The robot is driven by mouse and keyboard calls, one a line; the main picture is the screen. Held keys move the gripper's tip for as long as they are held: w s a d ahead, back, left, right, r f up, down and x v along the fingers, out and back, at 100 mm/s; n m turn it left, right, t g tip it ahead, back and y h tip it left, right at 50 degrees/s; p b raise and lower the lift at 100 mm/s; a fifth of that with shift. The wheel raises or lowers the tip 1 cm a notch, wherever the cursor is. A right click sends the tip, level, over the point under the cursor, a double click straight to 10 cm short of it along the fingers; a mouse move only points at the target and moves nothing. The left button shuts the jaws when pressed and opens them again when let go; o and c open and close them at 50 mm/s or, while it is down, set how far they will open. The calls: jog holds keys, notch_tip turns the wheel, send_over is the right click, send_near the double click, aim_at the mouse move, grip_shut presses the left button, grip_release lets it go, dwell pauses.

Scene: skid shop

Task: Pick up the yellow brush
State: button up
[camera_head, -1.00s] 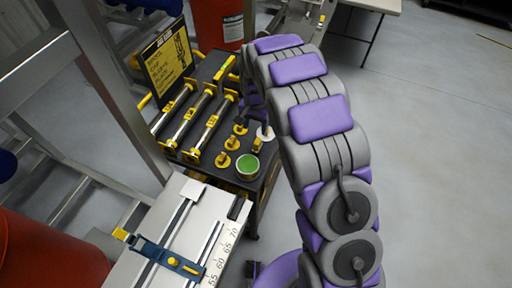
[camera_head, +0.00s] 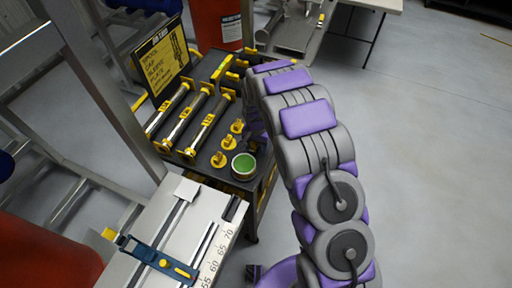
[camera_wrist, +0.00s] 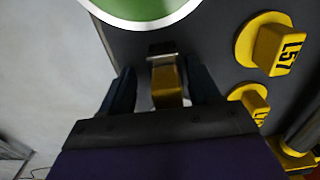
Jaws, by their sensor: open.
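The yellow brush (camera_wrist: 168,86) shows in the wrist view, with a dark end toward the top and a yellow body below it. My gripper (camera_wrist: 162,82) is open, with one dark finger on each side of the brush. I cannot tell whether either finger touches it. In the head view my gripper is low over the black cart top, right of the yellow pegs, and my arm hides most of it and the brush.
A round container with green contents (camera_head: 245,165) stands close by on the black cart (camera_head: 203,158); its edge also shows in the wrist view (camera_wrist: 150,22). A measuring table (camera_head: 180,222) is in front.

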jog(key=shift+a+r, duration=0.1)
jog(key=shift+a, duration=0.2)
jog(key=shift+c, duration=0.2)
jog(key=shift+a, duration=0.45)
jog(key=c, duration=0.4)
jog(key=shift+d, duration=0.55)
jog(key=c, duration=0.6)
jog(key=shift+a, duration=0.2)
jog(key=shift+a+r, duration=0.25)
jog(key=shift+r, duration=0.4)
jog(key=r, duration=0.3)
jog(key=r+p, duration=0.1)
jog(key=r, duration=0.2)
jog(key=r+p, duration=0.1)
jog(key=r, duration=0.1)
jog(key=shift+d+r, duration=0.25)
jog(key=shift+r, duration=0.15)
jog(key=shift+a, duration=0.15)
jog(key=o, duration=0.5)
jog(key=shift+f, duration=0.1)
jog(key=c, duration=0.4)
